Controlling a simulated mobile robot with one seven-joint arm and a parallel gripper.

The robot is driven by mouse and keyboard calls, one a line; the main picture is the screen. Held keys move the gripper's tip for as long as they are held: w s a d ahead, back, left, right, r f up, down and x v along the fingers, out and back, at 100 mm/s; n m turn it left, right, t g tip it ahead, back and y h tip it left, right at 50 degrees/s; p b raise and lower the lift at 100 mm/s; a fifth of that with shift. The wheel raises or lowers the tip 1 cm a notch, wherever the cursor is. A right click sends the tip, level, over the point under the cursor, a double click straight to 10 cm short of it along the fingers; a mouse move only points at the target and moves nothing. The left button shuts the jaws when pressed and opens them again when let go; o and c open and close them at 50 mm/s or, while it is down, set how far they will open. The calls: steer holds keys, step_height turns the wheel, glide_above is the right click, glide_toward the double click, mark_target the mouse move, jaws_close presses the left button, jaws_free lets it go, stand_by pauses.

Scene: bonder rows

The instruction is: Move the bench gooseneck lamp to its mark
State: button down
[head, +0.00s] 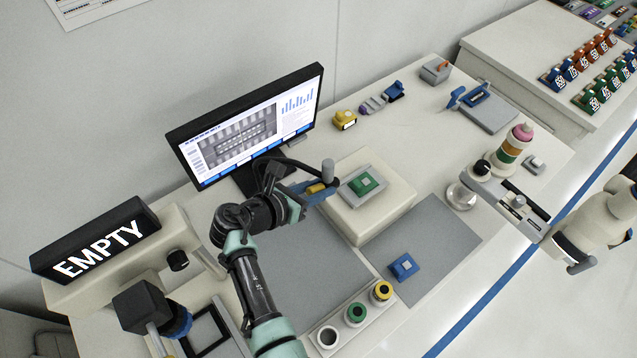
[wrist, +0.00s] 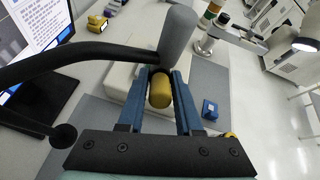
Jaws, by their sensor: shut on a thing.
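The gooseneck lamp has a thin black curved neck (wrist: 95,52) and a grey cylindrical head (head: 327,172). The head also shows large in the wrist view (wrist: 177,36), above the fingers. My gripper (head: 314,189) has its blue fingers closed around a yellow cylinder (wrist: 160,91), which appears to be part of the lamp. The lamp is in front of the monitor, by the left edge of a pale raised block (head: 375,222).
The monitor (head: 250,125) stands close behind my gripper. A green-topped part (head: 362,183) sits on the block. A blue part (head: 403,266) lies on the right grey mat (head: 440,235). A button box (head: 368,308) stands in front, a stack light (head: 510,148) at right.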

steer(key=c, duration=0.7)
jaws_free()
steer(key=b+v, duration=0.2)
steer(key=v, duration=1.1)
steer(key=shift+w, duration=0.15)
